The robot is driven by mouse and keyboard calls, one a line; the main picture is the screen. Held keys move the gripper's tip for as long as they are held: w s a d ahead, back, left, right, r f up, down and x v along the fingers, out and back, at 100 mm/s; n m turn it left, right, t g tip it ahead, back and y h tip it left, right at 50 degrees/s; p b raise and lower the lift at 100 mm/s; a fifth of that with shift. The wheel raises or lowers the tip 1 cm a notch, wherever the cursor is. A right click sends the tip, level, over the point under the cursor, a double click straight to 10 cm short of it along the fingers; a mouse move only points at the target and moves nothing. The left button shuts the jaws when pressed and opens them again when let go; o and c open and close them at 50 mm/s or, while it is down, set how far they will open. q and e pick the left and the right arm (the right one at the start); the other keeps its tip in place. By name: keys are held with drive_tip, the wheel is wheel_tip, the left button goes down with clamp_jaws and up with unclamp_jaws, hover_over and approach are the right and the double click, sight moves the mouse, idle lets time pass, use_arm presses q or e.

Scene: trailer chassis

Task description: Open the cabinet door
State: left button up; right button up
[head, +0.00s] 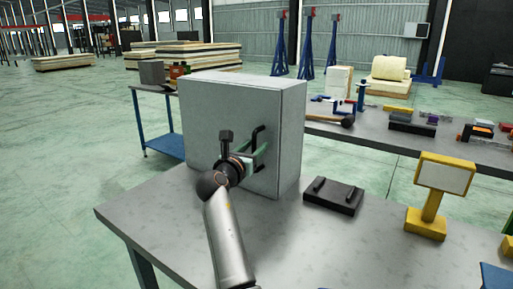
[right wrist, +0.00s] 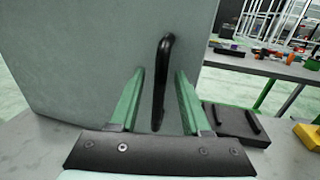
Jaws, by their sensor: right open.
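The grey box-shaped cabinet (head: 290,115) stands on the near metal table, its door face (head: 205,115) towards me and shut. A black upright bar handle (head: 257,138) is on the door near its right edge. My right gripper (head: 262,153) is at the door, its green fingers around the handle's place. In the right wrist view the handle (right wrist: 162,80) shows between the two open fingers (right wrist: 160,72), with gaps on both sides. I cannot tell how deep it sits between them. My left gripper is not in view.
A black block with two ridges (head: 333,197) lies right of the cabinet on the metal table (head: 160,215). A yellow stand with a pale panel (head: 428,200) is further right. A long bench (head: 385,140) with tools is behind. The table's left front is clear.

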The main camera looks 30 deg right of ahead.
idle(0.3)
clamp_jaws()
idle(1.3)
